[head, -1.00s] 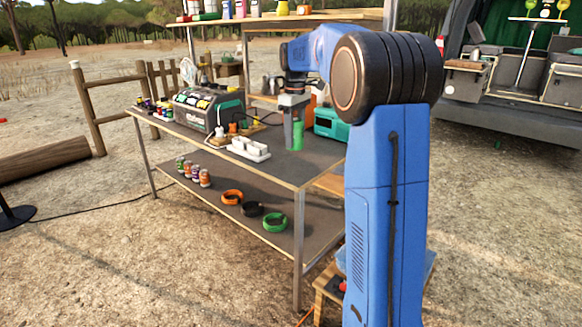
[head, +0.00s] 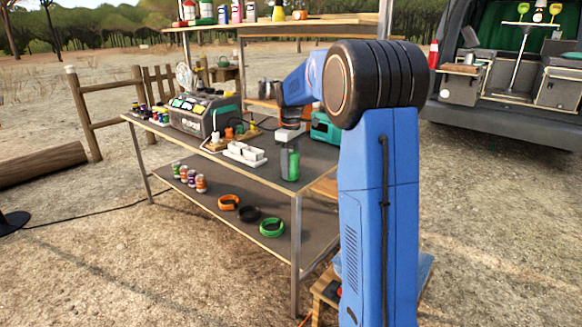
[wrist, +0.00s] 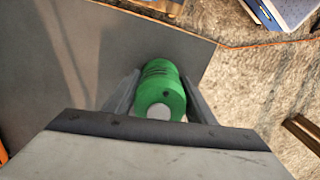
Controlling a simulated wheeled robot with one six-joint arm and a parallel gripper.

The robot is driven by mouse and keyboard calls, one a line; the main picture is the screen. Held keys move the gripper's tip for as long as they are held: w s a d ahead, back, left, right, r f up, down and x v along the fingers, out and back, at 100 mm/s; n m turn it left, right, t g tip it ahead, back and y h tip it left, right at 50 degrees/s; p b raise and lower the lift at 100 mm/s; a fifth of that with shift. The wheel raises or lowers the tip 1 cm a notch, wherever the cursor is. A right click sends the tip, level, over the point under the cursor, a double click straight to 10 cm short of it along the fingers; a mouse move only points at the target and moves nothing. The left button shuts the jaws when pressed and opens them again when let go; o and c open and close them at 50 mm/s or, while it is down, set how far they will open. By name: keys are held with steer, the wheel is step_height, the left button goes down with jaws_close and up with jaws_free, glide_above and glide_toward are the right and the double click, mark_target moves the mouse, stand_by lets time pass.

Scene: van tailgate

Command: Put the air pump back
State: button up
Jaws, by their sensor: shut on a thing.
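My gripper (head: 289,155) is at the near right end of the work table (head: 235,172). It is shut on a short green cylinder, probably the air pump (wrist: 160,92), which has a pale round end. In the wrist view the cylinder sits between both fingers, with grey tabletop behind it. In the head view it shows as a green patch (head: 290,165) between the fingers. I cannot tell whether it touches the tabletop.
A white power strip (head: 244,153), a grey machine (head: 197,114) and a teal case (head: 325,128) stand on the table. Coloured rings (head: 272,227) and small jars (head: 200,184) lie on the lower shelf. A van tailgate with grey boxes (head: 461,85) stands at the right.

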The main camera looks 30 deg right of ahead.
steer(key=shift+f, duration=0.1)
steer(key=o, duration=1.4)
